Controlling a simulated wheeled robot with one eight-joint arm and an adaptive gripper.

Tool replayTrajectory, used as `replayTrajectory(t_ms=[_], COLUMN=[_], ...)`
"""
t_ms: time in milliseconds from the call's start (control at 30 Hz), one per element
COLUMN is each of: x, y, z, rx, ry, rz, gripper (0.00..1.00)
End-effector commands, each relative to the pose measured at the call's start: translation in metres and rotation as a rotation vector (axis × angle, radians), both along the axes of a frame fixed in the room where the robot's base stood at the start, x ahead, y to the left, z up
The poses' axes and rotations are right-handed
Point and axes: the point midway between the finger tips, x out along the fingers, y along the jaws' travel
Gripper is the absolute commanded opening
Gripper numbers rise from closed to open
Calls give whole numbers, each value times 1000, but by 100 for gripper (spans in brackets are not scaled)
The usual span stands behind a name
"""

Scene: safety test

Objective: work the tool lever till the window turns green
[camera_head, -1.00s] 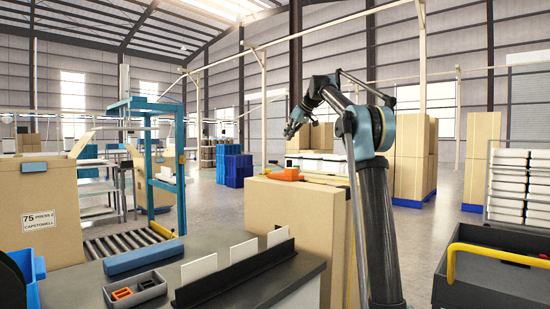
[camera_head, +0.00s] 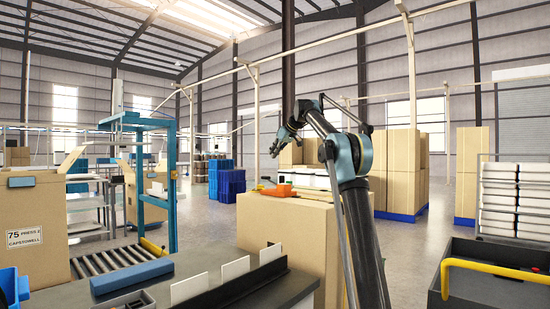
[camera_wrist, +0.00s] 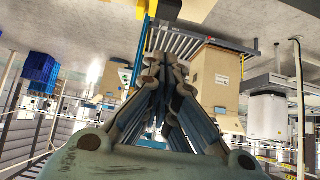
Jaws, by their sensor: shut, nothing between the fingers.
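An orange tool (camera_head: 280,190) lies on top of a large closed cardboard box (camera_head: 285,235) in the middle of the head view. Its lever and window are too small to make out, and I see no green on it. My gripper (camera_head: 277,146) hangs in the air above the tool, slightly left of it and apart from it. In the wrist view my gripper (camera_wrist: 166,62) is shut with its fingers together and empty. The tool cannot be made out in the wrist view.
A grey bench (camera_head: 270,292) with upright white cards stands in front. An open carton (camera_head: 40,215) and roller conveyor (camera_head: 112,260) are at left, beside a blue frame (camera_head: 170,190). A dark cart (camera_head: 500,285) with a yellow handle is at right.

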Motion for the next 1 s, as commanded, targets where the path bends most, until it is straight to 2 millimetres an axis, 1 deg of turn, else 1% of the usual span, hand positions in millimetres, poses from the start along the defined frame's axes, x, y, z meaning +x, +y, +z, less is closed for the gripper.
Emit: replayTrajectory(t_ms=[100,400,600,700,833,1000], x=[10,32,31,31,31,31], y=[13,41,39,39,39,39], z=[-16,-53,-75,-83,-88,-90], rx=[-1,1,0,0,0,0], ry=[1,0,0,0,0,0], rz=[0,-1,-1,-1,-1,-1], gripper=[0,0,0,0,0,0])
